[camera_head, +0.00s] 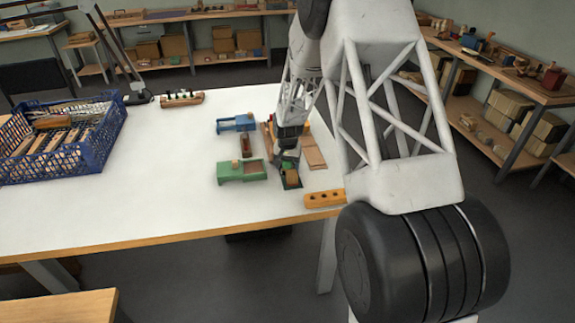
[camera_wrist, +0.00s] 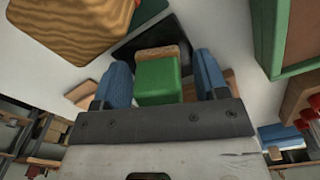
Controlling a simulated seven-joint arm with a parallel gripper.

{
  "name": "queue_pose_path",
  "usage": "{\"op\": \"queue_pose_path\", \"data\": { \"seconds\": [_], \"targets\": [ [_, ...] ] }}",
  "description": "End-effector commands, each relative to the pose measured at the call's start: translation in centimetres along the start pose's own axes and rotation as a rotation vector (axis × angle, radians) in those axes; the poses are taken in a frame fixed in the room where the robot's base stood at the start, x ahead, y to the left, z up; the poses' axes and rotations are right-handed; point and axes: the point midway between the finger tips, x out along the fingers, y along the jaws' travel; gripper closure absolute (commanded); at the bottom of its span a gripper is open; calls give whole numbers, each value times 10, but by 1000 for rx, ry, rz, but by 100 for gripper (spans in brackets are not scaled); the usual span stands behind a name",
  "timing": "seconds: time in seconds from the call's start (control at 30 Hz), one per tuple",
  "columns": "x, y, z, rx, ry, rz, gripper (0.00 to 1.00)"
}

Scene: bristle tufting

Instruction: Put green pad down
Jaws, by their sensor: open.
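In the wrist view the green pad (camera_wrist: 158,82), a green block with a brown textured strip at its far edge, sits between my gripper's two blue fingers (camera_wrist: 162,84). The fingers are open, with a gap showing on each side of the pad. A dark flat piece (camera_wrist: 192,28) lies just beyond and seems to be under the pad; contact is hidden. In the head view my gripper (camera_head: 289,148) is low over the table by a small dark holder (camera_head: 291,184) with brown and green in it. The pad is too small to make out surely there.
A green box-like fixture (camera_head: 229,174), a blue one (camera_head: 236,123) and a brown block (camera_head: 245,146) stand left of my gripper. Flat wooden pieces (camera_head: 314,157) and an orange holed block (camera_head: 324,198) lie right. A blue crate (camera_head: 98,147) stands far left; the white tabletop (camera_head: 150,200) between is clear.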

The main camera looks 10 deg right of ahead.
Motion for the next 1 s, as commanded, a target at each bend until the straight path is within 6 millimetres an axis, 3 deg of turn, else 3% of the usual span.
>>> {"op": "queue_pose_path", "data": {
  "seconds": [0.37,1.0],
  "targets": [
    [-22,0,0,0,2,-1,33],
    [-113,0,0,0,1,-1,33]
  ]
}}
